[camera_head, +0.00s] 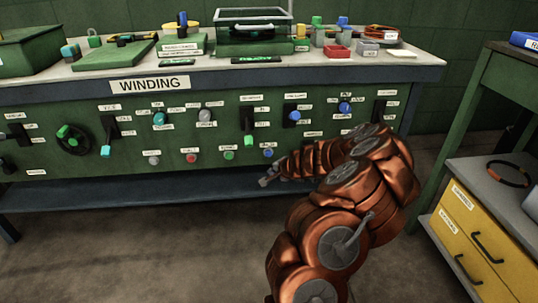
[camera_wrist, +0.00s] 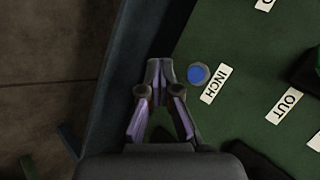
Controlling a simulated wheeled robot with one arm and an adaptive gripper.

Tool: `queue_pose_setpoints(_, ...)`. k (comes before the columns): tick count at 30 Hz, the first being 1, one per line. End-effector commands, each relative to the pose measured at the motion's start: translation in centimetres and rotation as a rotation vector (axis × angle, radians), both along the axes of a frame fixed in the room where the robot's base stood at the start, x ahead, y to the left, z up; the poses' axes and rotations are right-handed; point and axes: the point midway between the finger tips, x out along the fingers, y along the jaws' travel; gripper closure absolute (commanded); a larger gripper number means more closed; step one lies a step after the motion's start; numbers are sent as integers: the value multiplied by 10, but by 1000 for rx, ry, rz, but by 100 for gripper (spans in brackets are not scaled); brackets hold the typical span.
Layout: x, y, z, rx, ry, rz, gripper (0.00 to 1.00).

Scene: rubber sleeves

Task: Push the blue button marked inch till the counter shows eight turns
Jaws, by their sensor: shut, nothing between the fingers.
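The blue button (camera_head: 268,153) sits low on the green panel under the WINDING sign. In the wrist view the blue button (camera_wrist: 198,74) is round, with a white INCH label (camera_wrist: 215,84) beside it. My gripper (camera_head: 266,181) is just below the button in the head view. In the wrist view my gripper (camera_wrist: 160,72) has its fingertips together, empty, to the left of the button and apart from it in the picture. Small dark displays with green characters, one at the bench's front edge (camera_head: 257,59), are too small to read; I cannot tell which is the counter.
A green button (camera_head: 229,155) and a red button (camera_head: 191,158) sit left of the blue one. Another blue knob (camera_head: 295,115) is higher up. A dark lower ledge (camera_head: 150,191) runs under the panel. A yellow drawer cabinet (camera_head: 470,240) stands at right; open floor lies at left.

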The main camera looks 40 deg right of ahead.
Motion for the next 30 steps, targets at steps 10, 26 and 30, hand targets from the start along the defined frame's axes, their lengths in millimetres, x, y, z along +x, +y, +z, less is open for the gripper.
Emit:
queue_pose_setpoints(10, 32, -23, 2, -2, 2, 3, 100)
queue_pose_setpoints(26, 59, -42, 1, 1, -2, 5, 100)
queue_pose_setpoints(30, 60, -42, 1, 1, -2, 5, 100)
